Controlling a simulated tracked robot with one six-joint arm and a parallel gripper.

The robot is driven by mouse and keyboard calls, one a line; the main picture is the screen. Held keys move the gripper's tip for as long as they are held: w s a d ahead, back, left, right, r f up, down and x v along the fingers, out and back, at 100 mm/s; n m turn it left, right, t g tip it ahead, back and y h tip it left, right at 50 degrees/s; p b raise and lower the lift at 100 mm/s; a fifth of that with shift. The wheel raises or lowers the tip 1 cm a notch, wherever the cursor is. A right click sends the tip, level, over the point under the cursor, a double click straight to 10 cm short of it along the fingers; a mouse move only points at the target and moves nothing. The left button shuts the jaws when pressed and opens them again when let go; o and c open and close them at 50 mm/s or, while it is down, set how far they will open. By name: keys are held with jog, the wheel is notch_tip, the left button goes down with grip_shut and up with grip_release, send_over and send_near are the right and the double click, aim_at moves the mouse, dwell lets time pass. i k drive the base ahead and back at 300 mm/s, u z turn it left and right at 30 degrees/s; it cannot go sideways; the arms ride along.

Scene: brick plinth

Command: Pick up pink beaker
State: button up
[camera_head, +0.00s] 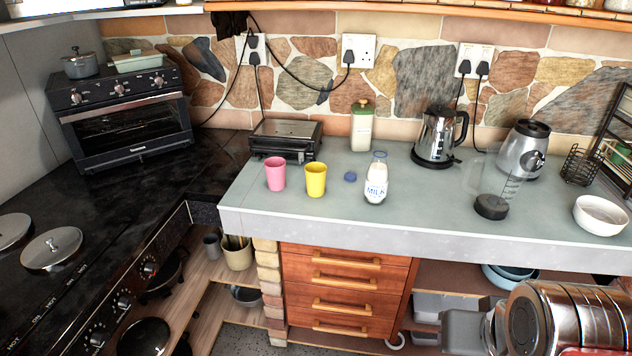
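The pink beaker (275,174) stands upright on the grey counter, near its left end and a little back from the front edge. Its open top faces up and nothing touches it. A yellow beaker (316,180) stands just to its right, with a small gap between them. A polished metal part of my arm shows at the bottom right corner, well to the right of the pink beaker and nearer the camera. I cannot make out my gripper's fingers in this view.
A milk bottle (376,183) and a small blue lid (350,176) are right of the beakers. A black grill (286,140) stands behind them. A kettle (437,136), a blender jug (493,202) and a white bowl (600,215) are farther right. The counter before the beakers is clear.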

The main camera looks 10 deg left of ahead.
aim_at(276, 174)
jog(key=u, duration=0.05)
jog(key=i, duration=0.9)
jog(key=u, duration=2.5)
